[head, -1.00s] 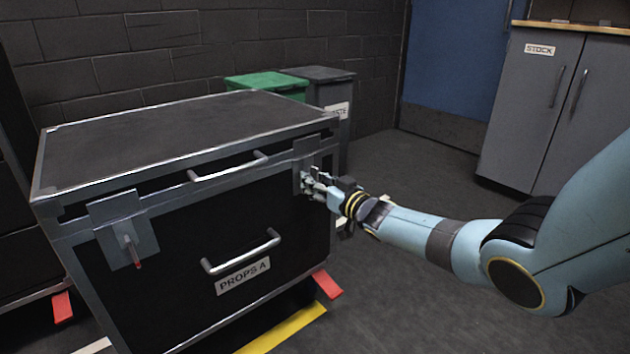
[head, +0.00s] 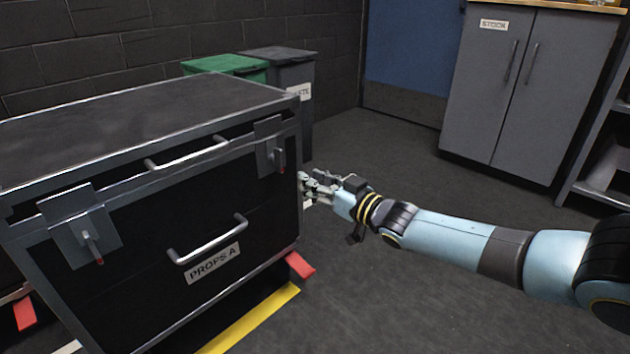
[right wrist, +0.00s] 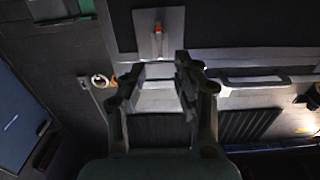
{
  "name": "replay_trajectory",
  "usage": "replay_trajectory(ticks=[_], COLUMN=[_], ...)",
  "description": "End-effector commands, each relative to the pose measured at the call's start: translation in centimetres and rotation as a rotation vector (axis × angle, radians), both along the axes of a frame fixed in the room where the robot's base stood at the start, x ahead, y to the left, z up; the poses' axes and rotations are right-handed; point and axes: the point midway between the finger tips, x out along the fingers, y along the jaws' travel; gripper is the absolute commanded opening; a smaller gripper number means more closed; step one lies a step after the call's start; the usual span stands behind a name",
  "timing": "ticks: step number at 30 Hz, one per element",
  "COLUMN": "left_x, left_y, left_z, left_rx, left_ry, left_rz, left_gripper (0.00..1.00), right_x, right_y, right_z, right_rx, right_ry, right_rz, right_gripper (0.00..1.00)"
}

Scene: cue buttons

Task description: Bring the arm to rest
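My right arm reaches in from the right in the head view. Its gripper (head: 312,188) is just right of the black case (head: 150,235) labelled PROPS A, apart from its right latch (head: 270,147). In the right wrist view the gripper (right wrist: 160,75) has its two fingers spread, with nothing between them. The latch with its red tip (right wrist: 158,30) shows beyond the fingertips. The left latch (head: 85,232) is on the case front. Both latch levers hang down. My left gripper is not in view.
A green bin (head: 225,64) and a grey bin (head: 295,85) stand behind the case. A grey STOCK cabinet (head: 525,95) and a shelf rack (head: 605,160) are at the right. A blue door (head: 415,45) is at the back. The floor (head: 390,150) right of the case is clear.

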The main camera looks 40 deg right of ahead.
Motion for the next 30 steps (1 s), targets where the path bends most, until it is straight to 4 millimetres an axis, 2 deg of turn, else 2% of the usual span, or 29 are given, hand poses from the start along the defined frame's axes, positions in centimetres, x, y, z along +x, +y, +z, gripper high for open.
replay_trajectory(ticks=[14, 17, 20, 23, 27, 30], left_x=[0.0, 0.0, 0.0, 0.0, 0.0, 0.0], left_y=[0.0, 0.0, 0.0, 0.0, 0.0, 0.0], left_z=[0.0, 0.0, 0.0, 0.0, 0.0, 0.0], left_rx=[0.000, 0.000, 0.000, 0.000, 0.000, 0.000], left_ry=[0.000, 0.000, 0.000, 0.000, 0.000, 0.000], left_rz=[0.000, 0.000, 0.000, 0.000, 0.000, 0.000], left_gripper=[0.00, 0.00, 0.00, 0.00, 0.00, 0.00], right_x=[0.0, -1.1, -4.0, -8.5, -16.1, -21.8], right_y=[0.0, 0.2, 1.4, 4.5, 8.5, 10.6], right_z=[-0.1, -1.3, -4.0, -7.2, -12.4, -15.0], right_rx=[0.000, 0.005, 0.030, 0.083, 0.088, 0.053], right_ry=[0.001, 0.024, 0.076, 0.166, 0.458, 0.699], right_rz=[0.000, -0.001, -0.001, -0.011, -0.090, -0.135], right_gripper=[0.31, 0.31, 0.31, 0.31, 0.31, 0.31])
